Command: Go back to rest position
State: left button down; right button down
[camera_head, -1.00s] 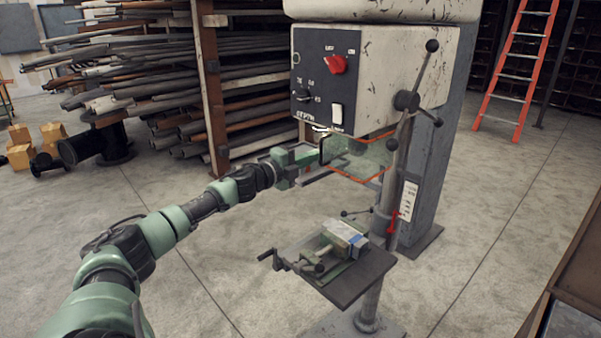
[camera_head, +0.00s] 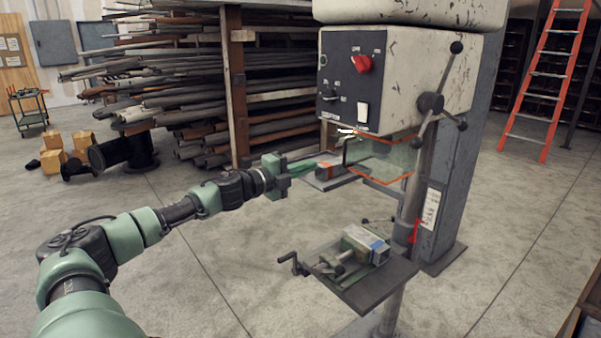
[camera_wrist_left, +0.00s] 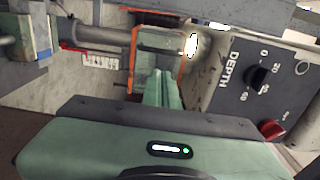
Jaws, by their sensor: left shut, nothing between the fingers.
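My left arm comes in from the left, and its green gripper (camera_head: 318,164) is shut and empty. In the head view it is in front of the drill press head (camera_head: 400,75), near the clear guard with orange edges (camera_head: 380,160). In the left wrist view the closed green fingers (camera_wrist_left: 161,88) point toward the guard (camera_wrist_left: 160,40), with the depth dial panel (camera_wrist_left: 255,85) to the right. Whether the fingers touch the guard cannot be told. My right gripper is in neither view.
A vise (camera_head: 340,262) holding a metal block sits on the press table (camera_head: 375,290), below my gripper. The press column and lever (camera_head: 432,103) stand to the right. A pipe rack (camera_head: 190,90) and a black flanged pipe (camera_head: 125,152) are behind. Open floor lies left.

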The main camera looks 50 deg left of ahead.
pick_arm(q)
jog(key=shift+s+a, duration=0.3)
jog(key=shift+s, duration=0.6)
jog(key=shift+a, duration=0.1)
